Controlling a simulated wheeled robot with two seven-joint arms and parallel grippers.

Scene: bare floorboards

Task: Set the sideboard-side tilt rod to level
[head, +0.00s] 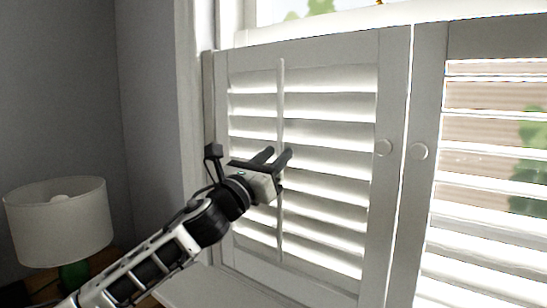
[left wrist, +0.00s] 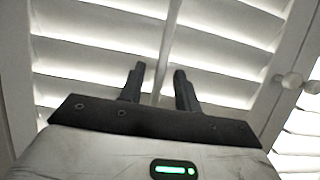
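The white tilt rod (head: 281,90) runs down the middle of the left shutter panel (head: 330,160), on the side where the lamp stands. That panel's slats are tilted, with bright bands between them and no clear view through. My left gripper (head: 279,154) is at about mid-height of the rod. In the left wrist view the two dark fingers (left wrist: 159,80) stand apart, one on each side of the rod (left wrist: 166,45). I cannot tell whether either finger touches it. The gripper hides part of the rod in the head view. My right gripper is not in view.
The right shutter panel (head: 435,200) has slats open enough to show brick and greenery outside. Two round knobs (head: 383,147) (head: 420,151) sit on the meeting frames. A pale sill (head: 205,288) runs under the shutters.

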